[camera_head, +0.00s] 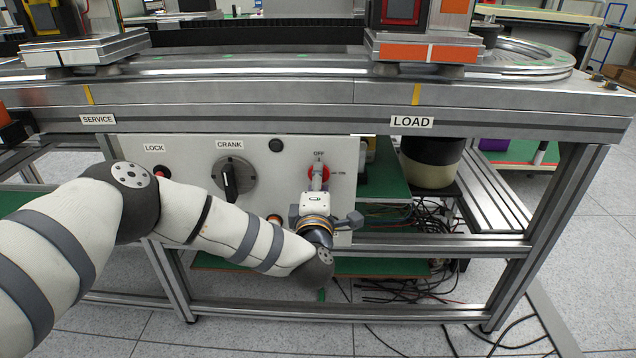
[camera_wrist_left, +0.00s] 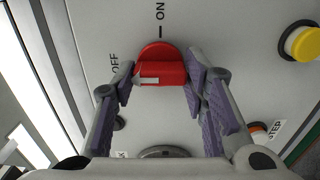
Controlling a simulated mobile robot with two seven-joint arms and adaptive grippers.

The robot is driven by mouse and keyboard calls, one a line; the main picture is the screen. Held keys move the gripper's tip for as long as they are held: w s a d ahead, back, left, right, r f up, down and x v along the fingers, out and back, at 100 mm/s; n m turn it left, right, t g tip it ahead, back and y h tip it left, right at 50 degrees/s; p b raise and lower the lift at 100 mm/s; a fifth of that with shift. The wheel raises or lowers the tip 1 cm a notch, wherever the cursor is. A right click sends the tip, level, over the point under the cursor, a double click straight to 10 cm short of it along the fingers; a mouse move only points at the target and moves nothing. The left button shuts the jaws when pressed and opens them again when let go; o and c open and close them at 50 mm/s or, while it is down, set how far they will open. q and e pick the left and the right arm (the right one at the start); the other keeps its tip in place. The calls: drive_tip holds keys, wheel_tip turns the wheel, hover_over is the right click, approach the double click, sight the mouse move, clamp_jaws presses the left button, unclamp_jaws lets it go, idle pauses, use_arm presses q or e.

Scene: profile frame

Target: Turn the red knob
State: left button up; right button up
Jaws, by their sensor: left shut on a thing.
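The red knob (camera_head: 318,172) is on the white panel (camera_head: 190,175), under the word OFF and left of ON. In the left wrist view the red knob (camera_wrist_left: 160,72) carries a white arrow that points left, toward OFF, with ON above it. My left gripper (camera_head: 317,186) reaches the panel from below, in front of the knob. In the wrist view its purple-padded fingers (camera_wrist_left: 161,78) are on the left and right ends of the knob's raised bar, shut on it. Part of the knob is hidden behind the gripper in the head view. My right gripper is not in view.
A grey crank dial (camera_head: 233,178) and a red lock button (camera_head: 161,172) are left on the panel. In the wrist view a yellow button (camera_wrist_left: 303,43) and an orange one (camera_wrist_left: 257,128) are to the right. The rail table (camera_head: 270,115) overhangs the panel; cables lie below right.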

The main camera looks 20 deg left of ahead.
use_arm(q)
drive_tip(key=o, duration=1.2)
drive_tip(key=shift+c, duration=0.2)
drive_tip(key=v, duration=1.2)
drive_tip(key=shift+r, duration=0.1)
